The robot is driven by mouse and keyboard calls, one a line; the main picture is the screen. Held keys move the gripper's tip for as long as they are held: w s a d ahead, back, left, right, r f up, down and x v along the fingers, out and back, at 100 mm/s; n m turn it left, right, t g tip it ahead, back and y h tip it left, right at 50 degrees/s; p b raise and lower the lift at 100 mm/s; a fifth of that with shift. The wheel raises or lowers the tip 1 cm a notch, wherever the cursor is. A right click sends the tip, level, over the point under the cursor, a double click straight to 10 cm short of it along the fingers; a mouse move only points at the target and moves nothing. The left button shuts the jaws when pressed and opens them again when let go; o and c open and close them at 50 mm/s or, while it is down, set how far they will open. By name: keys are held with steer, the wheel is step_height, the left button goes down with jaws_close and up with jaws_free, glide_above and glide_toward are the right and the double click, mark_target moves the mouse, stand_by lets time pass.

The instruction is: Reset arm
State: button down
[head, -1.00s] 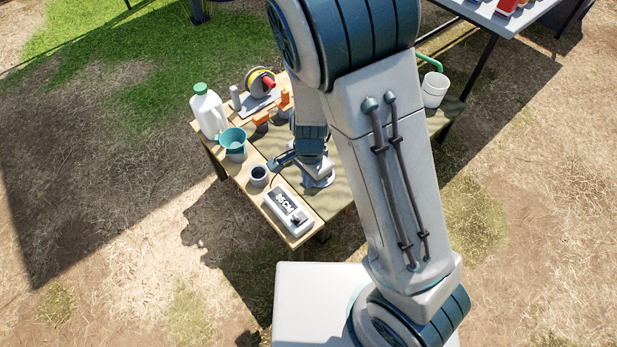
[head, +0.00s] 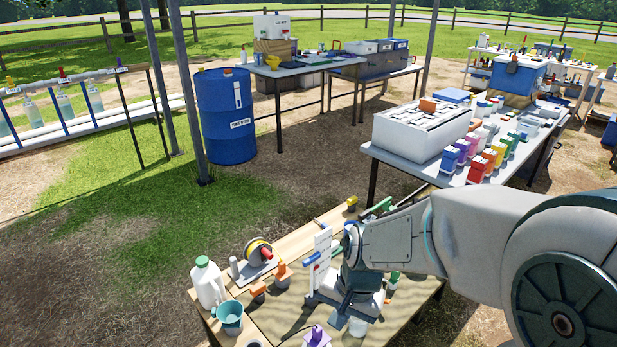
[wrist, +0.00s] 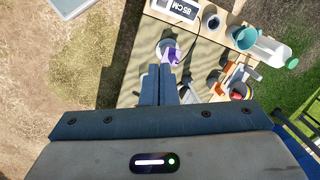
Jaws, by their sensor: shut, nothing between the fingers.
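My arm comes in from the right in the head view, and my gripper (head: 345,303) hangs over the near wooden table (head: 275,318). In the wrist view the two fingers (wrist: 157,72) lie together, shut and empty. A purple-topped item (head: 317,337) stands on the table just below and left of my gripper; the wrist view shows it beyond the fingertips (wrist: 174,56). A white rack with blue and red parts (head: 322,250) is partly hidden behind my gripper.
A white jug (head: 207,283), a teal pitcher (head: 229,318), a yellow-and-red reel (head: 259,252) and orange-topped items (head: 282,274) stand at the table's left. A white box (head: 422,130) and colored bottles (head: 475,163) stand on a table at right. A blue drum (head: 226,115) stands behind open grass.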

steer(key=s+d+r+n+t+h+p, duration=0.1)
steer(key=s+d+r+n+p, duration=0.1)
steer(key=r, duration=0.6)
steer(key=s+d+r+n+t+p, duration=0.1)
steer(key=s+d+r+n+p, duration=0.1)
steer(key=s+d+r+p, duration=0.2)
step_height(320, 180, up, 4)
steer(key=d, duration=0.2)
steer(key=shift+s+d+h, duration=0.35)
steer(key=shift+s+h, duration=0.05)
